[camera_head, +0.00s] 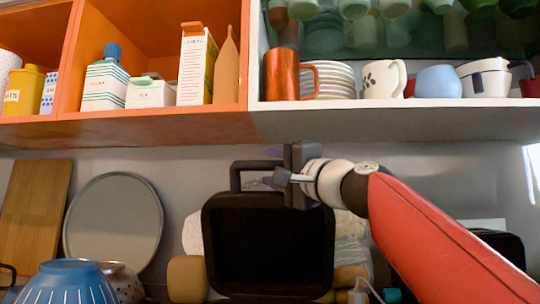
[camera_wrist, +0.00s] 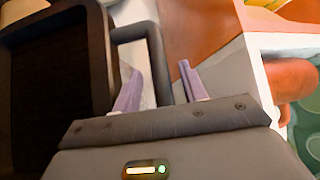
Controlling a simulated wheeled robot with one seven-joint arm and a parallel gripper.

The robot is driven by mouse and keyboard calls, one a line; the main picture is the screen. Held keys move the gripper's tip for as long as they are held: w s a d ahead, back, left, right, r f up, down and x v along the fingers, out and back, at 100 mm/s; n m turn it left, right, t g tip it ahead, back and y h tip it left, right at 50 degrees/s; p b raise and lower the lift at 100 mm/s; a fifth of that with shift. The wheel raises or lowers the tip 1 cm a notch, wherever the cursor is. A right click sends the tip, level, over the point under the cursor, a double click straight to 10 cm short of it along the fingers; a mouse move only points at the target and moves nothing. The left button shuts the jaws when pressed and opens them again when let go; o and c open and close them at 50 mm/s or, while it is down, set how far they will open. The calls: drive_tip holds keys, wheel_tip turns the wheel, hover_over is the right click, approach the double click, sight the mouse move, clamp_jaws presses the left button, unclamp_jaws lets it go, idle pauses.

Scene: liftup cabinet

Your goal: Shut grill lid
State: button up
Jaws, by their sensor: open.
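The grill lid (camera_head: 268,246) is dark and stands raised, its hollow inner side facing me. Its loop handle (camera_head: 236,180) sticks up from the top edge; the lid (camera_wrist: 50,80) and handle (camera_wrist: 158,62) also show in the wrist view. My gripper (camera_head: 268,166) is at the right part of the handle, under the shelf. Its purple fingers (camera_wrist: 160,88) are open. In the wrist view, one side bar of the handle appears between them; I cannot tell whether they touch it. The grill's lower body is mostly hidden below the picture.
An orange and white shelf (camera_head: 400,121) hangs just above my gripper, with an orange mug (camera_head: 283,75), plates and boxes on it. A round grey tray (camera_head: 113,222), a wooden board (camera_head: 35,215) and a blue bowl (camera_head: 67,284) stand at the left.

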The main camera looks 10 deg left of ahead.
drive_tip(key=shift+w+a+r, duration=0.1)
drive_tip(key=shift+w+a, duration=0.2)
drive_tip(key=shift+a, duration=0.1)
drive_tip(key=shift+c, duration=0.4)
clamp_jaws()
